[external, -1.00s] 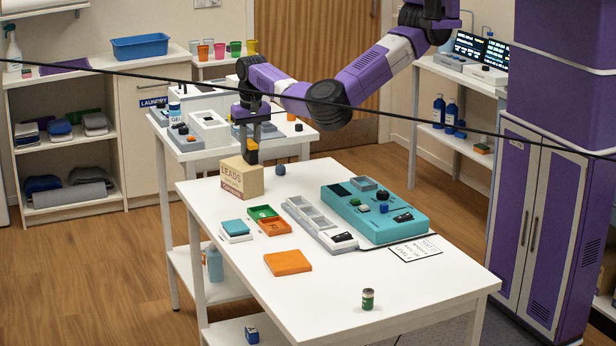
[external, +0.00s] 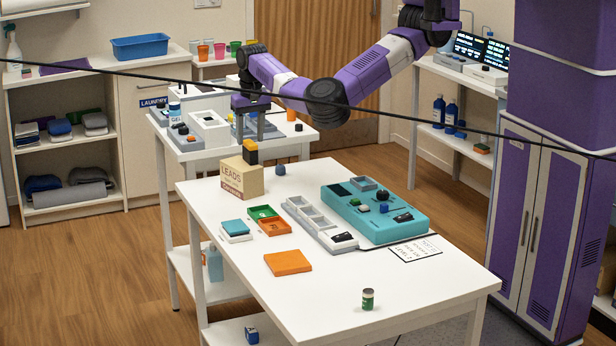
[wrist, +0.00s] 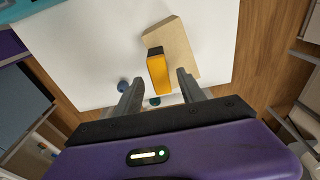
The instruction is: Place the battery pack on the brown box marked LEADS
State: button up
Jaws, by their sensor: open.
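The battery pack (external: 250,154), yellow-orange with a black end, stands on top of the brown box marked LEADS (external: 238,183) at the table's far left corner. In the wrist view the battery pack (wrist: 158,73) shows over the tan box top (wrist: 181,52), near one edge. My gripper (external: 251,137) is just above the battery pack, fingers pointing down. In the wrist view my gripper's fingers (wrist: 160,77) are spread on either side of the pack, with gaps between. The pack's underside is hidden.
A small blue item (external: 280,169) stands right of the box. A teal device (external: 372,220), a grey tray (external: 315,222), green and orange trays (external: 273,227) and an orange block (external: 288,262) lie nearer. A side table (external: 185,152) with equipment is behind. The table's front is mostly clear.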

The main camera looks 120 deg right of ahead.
notch_tip(320, 180, up, 8)
jog(key=a+r, duration=0.1)
jog(key=s+d+f+n+h, duration=0.15)
jog(key=s+d+h, duration=0.25)
jog(key=d+h, duration=0.6)
jog(key=n+t+y, duration=0.4)
jog(key=n+t, duration=1)
jog(key=n, duration=0.4)
send_near(252, 144)
jog(key=w+a, duration=0.2)
jog(key=w, duration=0.1)
jog(key=s+a+r+m+y, duration=0.1)
jog(key=s+a+y, duration=0.6)
jog(key=s+a, duration=1.2)
jog(key=shift+s+a+r+t+b, duration=0.25)
jog(key=shift+a+t+b, duration=0.15)
jog(key=shift+a, duration=0.8)
